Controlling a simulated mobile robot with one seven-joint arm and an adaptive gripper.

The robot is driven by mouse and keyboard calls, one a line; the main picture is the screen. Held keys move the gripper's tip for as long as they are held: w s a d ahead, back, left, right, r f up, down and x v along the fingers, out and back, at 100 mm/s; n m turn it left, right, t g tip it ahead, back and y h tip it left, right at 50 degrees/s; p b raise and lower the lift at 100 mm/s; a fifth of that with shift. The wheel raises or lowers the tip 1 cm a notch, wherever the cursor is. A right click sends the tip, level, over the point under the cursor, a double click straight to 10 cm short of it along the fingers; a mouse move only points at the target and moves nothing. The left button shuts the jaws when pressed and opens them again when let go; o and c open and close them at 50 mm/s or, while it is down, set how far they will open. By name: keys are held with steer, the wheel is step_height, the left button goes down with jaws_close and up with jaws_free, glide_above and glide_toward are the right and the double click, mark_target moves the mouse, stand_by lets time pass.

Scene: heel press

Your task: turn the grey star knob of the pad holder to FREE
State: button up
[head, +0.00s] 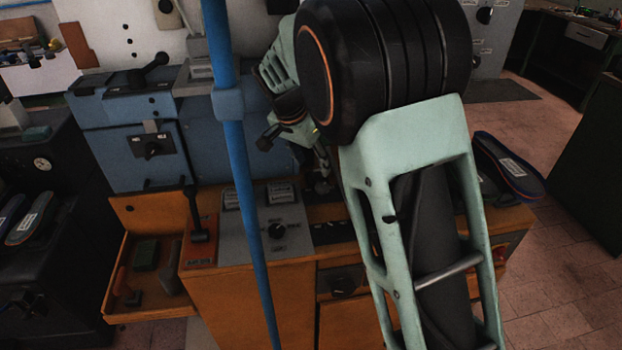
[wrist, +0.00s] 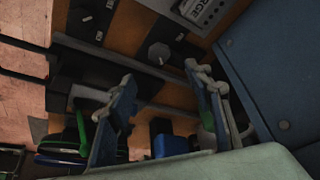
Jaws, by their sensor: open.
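My gripper (wrist: 160,76) is open in the wrist view, its two fingers spread with nothing held between them. A small grey knob (wrist: 158,53) sits on a dark plate on the orange bench face, beyond the fingertips and apart from them. Its star shape and any FREE marking are too small to read, so I cannot tell if it is the pad holder's knob. In the head view my gripper (head: 300,138) is partly hidden behind my arm, above the orange bench (head: 225,290). My arm also hides part of the bench top there.
A blue machine housing (head: 135,140) with a black selector stands behind the bench. A grey panel (head: 290,240) with a black dial and a red-based lever (head: 199,225) are left of my arm. A blue pole (head: 245,185) crosses the view.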

mark_target(322, 186)
steer(key=x, duration=1)
steer(key=shift+w+d+f+p, duration=0.1)
steer(key=shift+d+f+p, duration=0.15)
steer(key=shift+p, duration=0.1)
steer(key=shift+c, duration=0.6)
steer(key=c, duration=1)
